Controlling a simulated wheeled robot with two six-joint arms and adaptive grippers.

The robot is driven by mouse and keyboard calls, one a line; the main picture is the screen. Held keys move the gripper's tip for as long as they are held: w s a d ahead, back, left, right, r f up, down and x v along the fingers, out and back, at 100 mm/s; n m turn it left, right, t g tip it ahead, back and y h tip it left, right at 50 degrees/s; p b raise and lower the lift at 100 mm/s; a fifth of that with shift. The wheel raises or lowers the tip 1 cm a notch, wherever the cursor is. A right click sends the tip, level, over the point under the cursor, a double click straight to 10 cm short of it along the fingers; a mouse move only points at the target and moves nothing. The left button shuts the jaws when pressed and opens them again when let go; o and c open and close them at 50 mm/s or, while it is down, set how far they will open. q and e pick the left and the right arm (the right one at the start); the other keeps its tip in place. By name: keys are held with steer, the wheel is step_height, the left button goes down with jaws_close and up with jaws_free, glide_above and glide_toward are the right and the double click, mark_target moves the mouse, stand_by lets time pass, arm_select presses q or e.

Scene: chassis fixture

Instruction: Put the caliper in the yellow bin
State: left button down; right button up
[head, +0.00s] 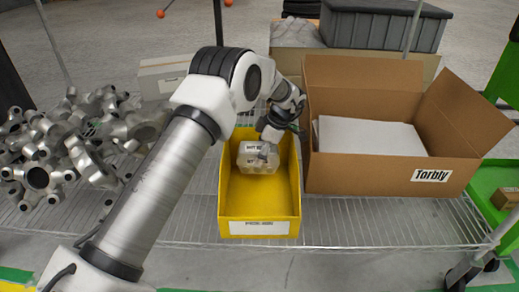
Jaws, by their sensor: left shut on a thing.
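The yellow bin (259,211) stands on the wire shelf in the middle of the head view, with its open top toward me. My left gripper (268,147) reaches down into its far half from above. It is shut on a pale, blocky item with printed lettering, which I take to be the caliper (253,162). The caliper is within the bin's outline, near the back. The gripper partly covers it, and I cannot tell whether it touches the bin floor. The near half of the bin looks empty. My right gripper is not in view.
An open cardboard box (389,176) with white contents stands close to the bin's right. A pile of grey metal fittings (75,145) lies to the left. The wire shelf (350,226) is bare in front.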

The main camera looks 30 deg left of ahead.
arm_select(q)
steer(key=shift+f, duration=0.1)
steer(key=shift+f+p, duration=0.35)
steer(key=shift+f, duration=0.25)
steer(key=shift+c, duration=0.9)
jaws_free()
